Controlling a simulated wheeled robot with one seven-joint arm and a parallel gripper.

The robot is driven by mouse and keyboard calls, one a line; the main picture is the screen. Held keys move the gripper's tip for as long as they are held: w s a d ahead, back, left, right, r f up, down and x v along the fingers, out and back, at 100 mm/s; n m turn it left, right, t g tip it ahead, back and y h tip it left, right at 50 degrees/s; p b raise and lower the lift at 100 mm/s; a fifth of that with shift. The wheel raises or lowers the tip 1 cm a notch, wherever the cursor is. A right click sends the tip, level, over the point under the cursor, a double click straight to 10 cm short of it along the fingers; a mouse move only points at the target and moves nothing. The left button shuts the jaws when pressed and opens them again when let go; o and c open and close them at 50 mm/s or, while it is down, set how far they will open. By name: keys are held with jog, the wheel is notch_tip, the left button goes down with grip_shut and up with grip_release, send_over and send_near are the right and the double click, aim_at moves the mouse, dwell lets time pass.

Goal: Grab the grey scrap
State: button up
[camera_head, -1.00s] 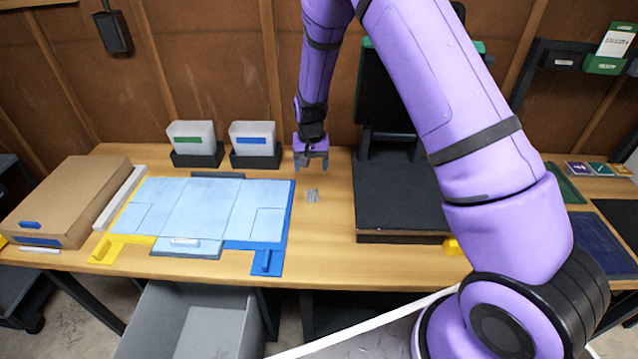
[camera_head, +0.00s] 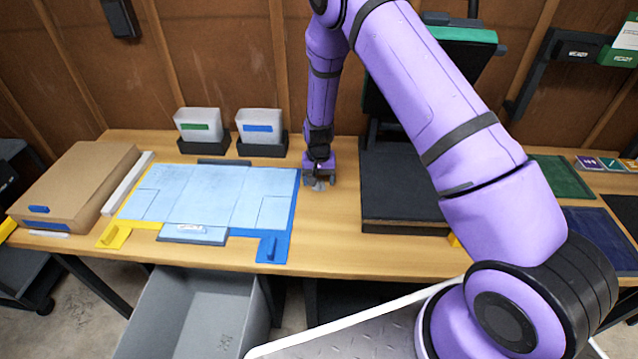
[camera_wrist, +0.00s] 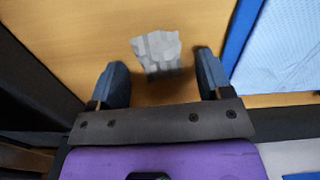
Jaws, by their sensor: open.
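The grey scrap (camera_wrist: 158,52) is a small crumpled piece lying on the wooden table. In the wrist view it sits just ahead of and partly between the two blue fingers of my gripper (camera_wrist: 160,88). The fingers are apart and nothing is held between them. In the head view my gripper (camera_head: 320,183) is low over the table, and the scrap (camera_head: 318,186) shows only in small part, mostly hidden by the fingers.
The light blue panel board (camera_head: 208,195) lies close left of my gripper. A dark raised platform (camera_head: 400,200) stands close right. Two bins with green (camera_head: 197,126) and blue (camera_head: 258,128) labels stand behind. A cardboard box (camera_head: 75,185) is at far left.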

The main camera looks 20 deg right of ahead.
jog(key=shift+f, duration=0.2)
jog(key=c, duration=1)
jog(key=shift+r, duration=0.1)
